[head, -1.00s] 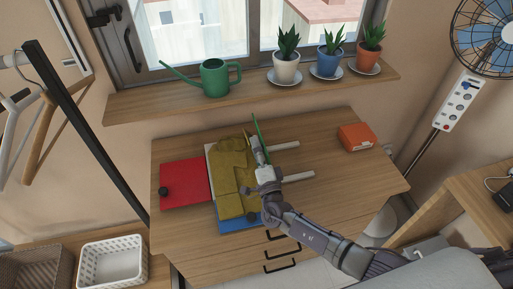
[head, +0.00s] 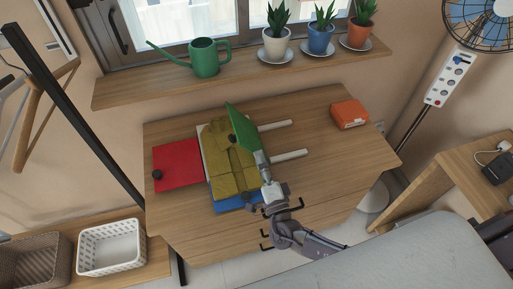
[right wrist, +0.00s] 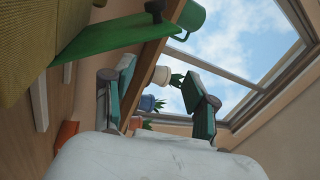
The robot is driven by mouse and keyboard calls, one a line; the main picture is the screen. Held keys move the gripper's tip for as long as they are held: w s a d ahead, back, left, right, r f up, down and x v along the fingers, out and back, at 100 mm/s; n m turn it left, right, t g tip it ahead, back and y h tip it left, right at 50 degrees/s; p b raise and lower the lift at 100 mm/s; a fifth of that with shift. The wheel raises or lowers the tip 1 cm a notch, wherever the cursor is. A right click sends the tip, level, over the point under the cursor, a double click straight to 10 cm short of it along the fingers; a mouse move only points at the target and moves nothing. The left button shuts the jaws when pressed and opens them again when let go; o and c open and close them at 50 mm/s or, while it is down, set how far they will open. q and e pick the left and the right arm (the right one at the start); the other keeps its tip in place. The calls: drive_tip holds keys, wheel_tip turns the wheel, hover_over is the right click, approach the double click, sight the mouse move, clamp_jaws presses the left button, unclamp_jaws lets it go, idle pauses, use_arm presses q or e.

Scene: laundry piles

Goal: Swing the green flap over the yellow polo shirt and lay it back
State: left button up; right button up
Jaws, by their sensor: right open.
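The yellow polo shirt (head: 222,160) lies folded on the folding board on the table, and it shows at the upper left of the right wrist view (right wrist: 28,40). The green flap (head: 242,131), with a dark knob, is raised and tilted over the shirt's right side. In the right wrist view the flap (right wrist: 105,36) slants across the upper left. My right gripper (head: 262,160) is open and empty, just in front of the flap's near end; whether they touch is unclear. Its spread fingers also show in the right wrist view (right wrist: 160,98). My left gripper is out of view.
The red flap (head: 178,166) lies flat on the left, and the blue flap (head: 236,203) shows at the front. Two pale bars (head: 288,155) lie right of the board. An orange box (head: 349,114) sits at the table's back right.

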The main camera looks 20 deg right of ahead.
drive_tip(key=shift+s, duration=0.3)
